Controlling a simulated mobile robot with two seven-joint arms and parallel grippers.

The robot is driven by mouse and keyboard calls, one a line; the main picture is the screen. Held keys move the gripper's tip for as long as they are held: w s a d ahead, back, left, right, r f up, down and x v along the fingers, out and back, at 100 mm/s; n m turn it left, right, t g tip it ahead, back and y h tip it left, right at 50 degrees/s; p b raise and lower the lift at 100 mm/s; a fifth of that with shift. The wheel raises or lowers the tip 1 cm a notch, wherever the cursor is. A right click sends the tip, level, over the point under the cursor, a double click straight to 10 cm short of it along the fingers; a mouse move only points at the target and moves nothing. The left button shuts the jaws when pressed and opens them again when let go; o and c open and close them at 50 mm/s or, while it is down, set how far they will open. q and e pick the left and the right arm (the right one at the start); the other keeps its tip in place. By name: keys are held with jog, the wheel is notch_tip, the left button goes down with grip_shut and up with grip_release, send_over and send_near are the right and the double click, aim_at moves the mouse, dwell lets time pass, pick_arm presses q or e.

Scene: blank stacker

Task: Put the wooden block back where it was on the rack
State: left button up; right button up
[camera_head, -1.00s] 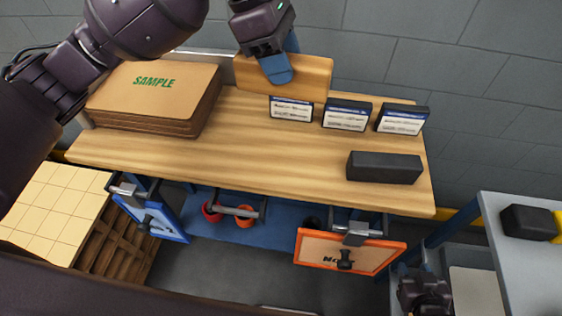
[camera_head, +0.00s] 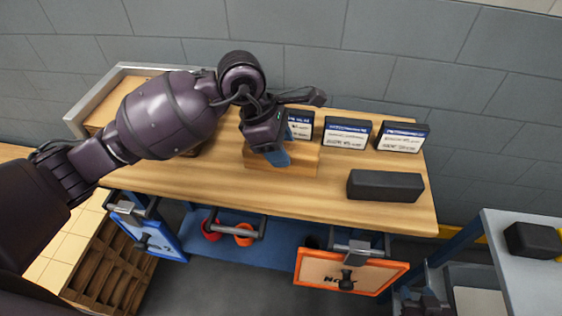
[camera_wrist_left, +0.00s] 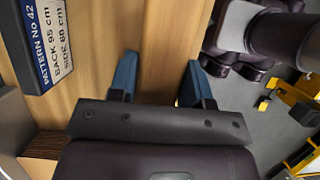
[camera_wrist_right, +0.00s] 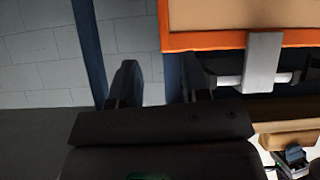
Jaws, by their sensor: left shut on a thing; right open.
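The wooden block (camera_head: 306,160) is a pale rectangular piece low over the bench top, in front of the label cards in the head view. My left gripper (camera_head: 277,157) is shut on it from above, with a blue fingertip across its near face. I cannot tell whether the block touches the bench. In the left wrist view, wood shows between my left fingers (camera_wrist_left: 157,80), but block and bench are hard to separate. My right gripper (camera_wrist_right: 155,82) is open and empty, below bench height near an orange-edged panel (camera_wrist_right: 205,42). I cannot tell which part is the rack.
The wooden bench (camera_head: 240,200) carries a dark block (camera_head: 385,186) and label cards (camera_head: 346,133) at right. A metal frame (camera_head: 90,108) edges its back left corner. A compartmented wooden crate (camera_head: 105,265) stands lower left. A grey table (camera_head: 515,270) is at right.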

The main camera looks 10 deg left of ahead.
pick_arm(q)
jog(key=shift+f, duration=2.4)
jog(key=shift+f, duration=0.2)
jog(key=o, duration=1.1)
jog(key=shift+v, duration=6.2)
jog(key=shift+d, duration=0.1)
jog(key=shift+s, duration=0.1)
